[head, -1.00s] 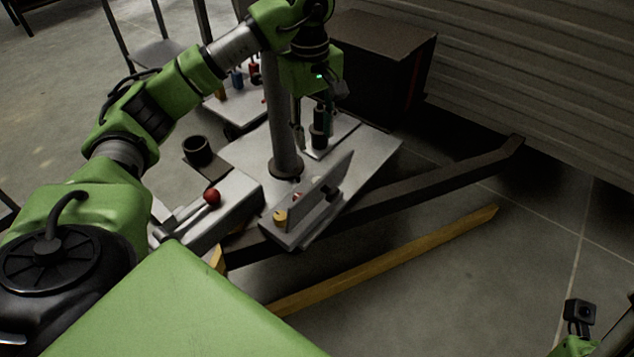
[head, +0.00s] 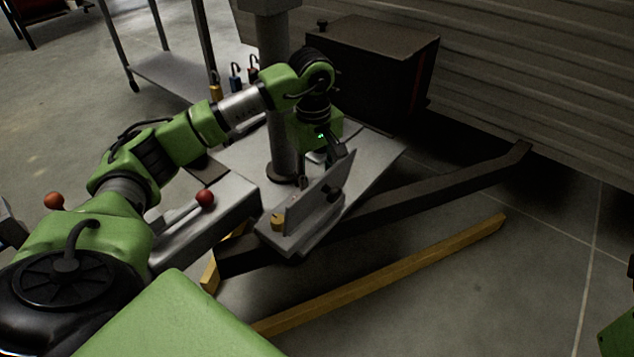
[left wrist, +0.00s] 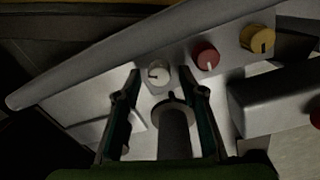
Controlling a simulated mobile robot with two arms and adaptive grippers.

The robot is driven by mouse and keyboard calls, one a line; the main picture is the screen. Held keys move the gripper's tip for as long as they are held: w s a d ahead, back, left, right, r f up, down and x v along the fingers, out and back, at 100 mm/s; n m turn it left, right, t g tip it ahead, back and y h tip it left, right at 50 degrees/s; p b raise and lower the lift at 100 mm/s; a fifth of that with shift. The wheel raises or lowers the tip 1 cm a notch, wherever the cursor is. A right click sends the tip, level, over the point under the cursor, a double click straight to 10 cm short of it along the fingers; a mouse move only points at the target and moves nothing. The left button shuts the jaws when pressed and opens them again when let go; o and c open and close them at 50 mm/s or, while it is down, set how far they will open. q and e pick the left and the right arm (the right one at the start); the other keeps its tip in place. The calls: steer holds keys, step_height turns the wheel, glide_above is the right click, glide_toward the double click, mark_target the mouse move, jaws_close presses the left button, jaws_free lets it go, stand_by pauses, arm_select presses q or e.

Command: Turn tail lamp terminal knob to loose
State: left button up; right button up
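Three knobs, white (left wrist: 158,74), red (left wrist: 206,57) and yellow (left wrist: 257,39), stand in a row on a grey panel (left wrist: 110,72) in the left wrist view. No labels are readable, so I cannot tell which is the tail lamp knob. In the head view the yellow knob (head: 277,222) shows beside an upright grey plate (head: 310,204). The other knobs are hidden there. My left gripper (head: 337,152) is above and behind the plate. In the wrist view its fingers (left wrist: 163,80) are spread and appear either side of the white knob, without visible contact.
A thick grey post (head: 283,140) with a round base flange (left wrist: 170,112) rises close to my left gripper. A red-ball lever (head: 205,198) lies left of the panel. A dark box (head: 372,70) stands behind.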

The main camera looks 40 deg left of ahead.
arm_select(q)
steer(key=shift+f, duration=0.1)
jaws_close()
